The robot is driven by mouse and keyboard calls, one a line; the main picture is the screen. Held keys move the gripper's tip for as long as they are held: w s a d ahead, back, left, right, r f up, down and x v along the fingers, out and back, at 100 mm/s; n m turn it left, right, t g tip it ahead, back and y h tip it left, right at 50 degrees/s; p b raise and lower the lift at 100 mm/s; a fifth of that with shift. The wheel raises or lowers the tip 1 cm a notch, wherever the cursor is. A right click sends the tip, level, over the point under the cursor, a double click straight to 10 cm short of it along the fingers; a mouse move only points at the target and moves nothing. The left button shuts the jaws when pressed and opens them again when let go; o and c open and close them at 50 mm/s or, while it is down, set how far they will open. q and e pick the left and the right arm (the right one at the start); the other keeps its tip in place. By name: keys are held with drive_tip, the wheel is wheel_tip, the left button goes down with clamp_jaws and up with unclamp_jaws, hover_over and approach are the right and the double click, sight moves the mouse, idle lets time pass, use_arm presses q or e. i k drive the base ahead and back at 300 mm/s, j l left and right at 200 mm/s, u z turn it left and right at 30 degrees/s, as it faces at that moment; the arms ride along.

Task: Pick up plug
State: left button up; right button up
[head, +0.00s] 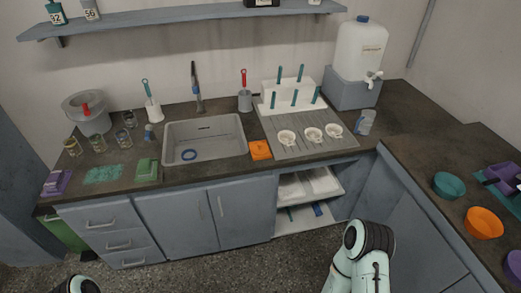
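A small blue object (149,132), perhaps the plug, stands on the dark counter just left of the sink, below the white brush holder. It is too small to be sure. The sink (245,140) is a grey rectangular basin with a blue ring (189,155) on its floor; I cannot tell whether the ring is a drain rim or a plug. My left arm barely shows at the bottom left edge, and my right arm rises at the bottom right. Both are well short of the sink. The fingers of neither gripper can be seen.
A faucet (197,88) stands behind the sink. Left are jars, a green sponge (147,170) and a grey pot (88,114); right are an orange sponge (260,150) and a drainboard (310,143) with white cups. Bowls (448,184) sit on the right counter. A low compartment is open below.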

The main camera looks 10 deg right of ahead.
sight(259, 149)
drive_tip(key=l+u, duration=0.1)
drive_tip(key=u, duration=0.25)
drive_tip(key=i+l+u, duration=0.1)
drive_tip(key=u, duration=0.3)
drive_tip(key=l+u, duration=0.2)
drive_tip(key=u, duration=0.15)
drive_tip(key=k+l+u, duration=0.1)
drive_tip(key=l+u, duration=0.4)
drive_tip(key=l, duration=0.5)
